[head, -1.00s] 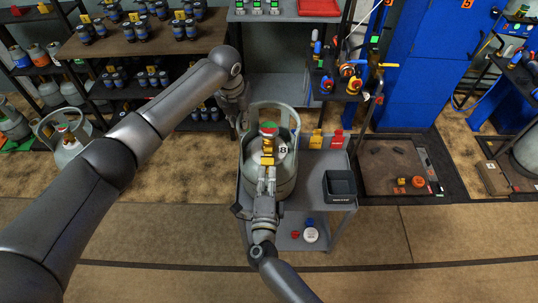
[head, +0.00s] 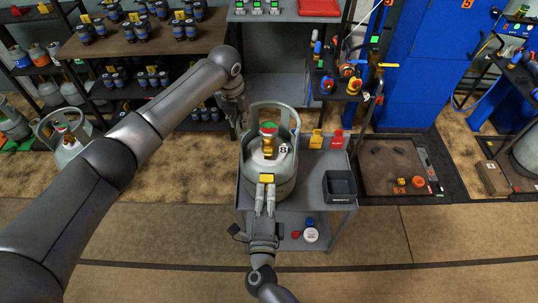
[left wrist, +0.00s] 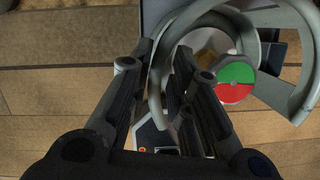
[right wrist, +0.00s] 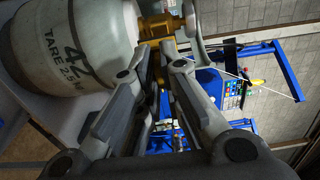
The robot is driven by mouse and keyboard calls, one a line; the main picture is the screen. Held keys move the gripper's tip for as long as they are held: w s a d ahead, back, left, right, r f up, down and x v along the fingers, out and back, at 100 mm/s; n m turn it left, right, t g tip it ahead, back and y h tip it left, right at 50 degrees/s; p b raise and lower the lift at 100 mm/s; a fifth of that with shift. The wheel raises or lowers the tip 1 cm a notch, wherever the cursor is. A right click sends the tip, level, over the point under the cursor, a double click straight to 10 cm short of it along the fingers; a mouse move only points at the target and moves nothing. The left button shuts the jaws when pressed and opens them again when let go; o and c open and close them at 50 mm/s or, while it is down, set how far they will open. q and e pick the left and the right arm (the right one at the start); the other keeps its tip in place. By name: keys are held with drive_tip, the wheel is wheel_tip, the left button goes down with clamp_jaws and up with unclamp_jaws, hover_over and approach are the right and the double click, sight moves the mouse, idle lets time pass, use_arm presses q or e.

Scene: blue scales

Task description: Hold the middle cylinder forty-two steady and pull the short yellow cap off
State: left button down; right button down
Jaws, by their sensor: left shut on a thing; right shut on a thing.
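The grey cylinder marked 42 (right wrist: 72,45) stands upright on a grey cart (head: 311,165); it also shows in the head view (head: 257,180). Its brass valve (head: 268,140) carries a green and red disc (left wrist: 235,78) on top. My left gripper (left wrist: 160,75) is shut on the cylinder's collar ring at its left side. In the right wrist view the cap is partly hidden by the fingers.
A white round item (head: 311,235) lies on the lower shelf. Another cylinder (head: 68,148) stands at left. Floor in front is clear.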

use_arm(q)
drive_tip(key=c, duration=1.3)
unclamp_jaws()
drive_tip(key=shift+a, duration=0.1)
drive_tip(key=shift+o, duration=0.2)
drive_tip(key=v, duration=1.1)
drive_tip(key=shift+r, duration=0.4)
